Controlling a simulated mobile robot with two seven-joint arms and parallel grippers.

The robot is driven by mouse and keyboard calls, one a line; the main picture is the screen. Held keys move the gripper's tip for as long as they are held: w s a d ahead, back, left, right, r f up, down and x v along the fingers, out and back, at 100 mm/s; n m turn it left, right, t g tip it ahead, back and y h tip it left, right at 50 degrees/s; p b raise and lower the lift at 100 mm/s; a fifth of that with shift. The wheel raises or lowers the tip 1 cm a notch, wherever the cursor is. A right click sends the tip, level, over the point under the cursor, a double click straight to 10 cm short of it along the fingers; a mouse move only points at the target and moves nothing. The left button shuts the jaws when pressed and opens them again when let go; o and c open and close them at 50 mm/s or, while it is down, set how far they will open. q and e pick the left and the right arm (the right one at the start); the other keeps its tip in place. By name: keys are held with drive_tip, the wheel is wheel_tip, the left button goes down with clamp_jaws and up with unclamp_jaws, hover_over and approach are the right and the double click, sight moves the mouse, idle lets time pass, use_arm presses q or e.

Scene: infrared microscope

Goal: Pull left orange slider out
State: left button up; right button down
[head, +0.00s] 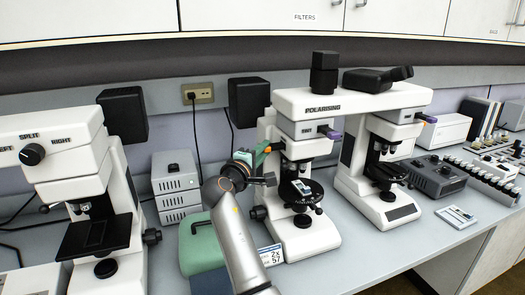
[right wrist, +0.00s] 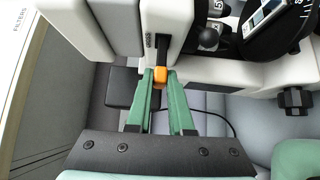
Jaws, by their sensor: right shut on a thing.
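The left orange slider (head: 267,149) sticks out from the left side of the left stand of the white double microscope marked POLARISING (head: 355,100). In the right wrist view the orange slider (right wrist: 160,76) sits between my two green fingertips, in front of a dark slot in the white body. My right gripper (head: 257,157) is shut on the slider's end; it also shows in the right wrist view (right wrist: 160,83). The rest of the slider is hidden. My left gripper is not in view.
A purple slider end (head: 328,132) is on the same stand's right side. A green case (head: 196,248), grey power box (head: 176,188) and black speaker-like box (head: 248,101) are close to my right arm.

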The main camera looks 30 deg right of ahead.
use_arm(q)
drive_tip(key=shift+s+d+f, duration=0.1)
use_arm(e)
drive_tip(key=shift+a, duration=0.2)
drive_tip(key=c, duration=0.9)
unclamp_jaws()
drive_tip(key=shift+a, duration=0.1)
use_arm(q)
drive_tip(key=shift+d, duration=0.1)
use_arm(e)
drive_tip(key=shift+o, duration=0.5)
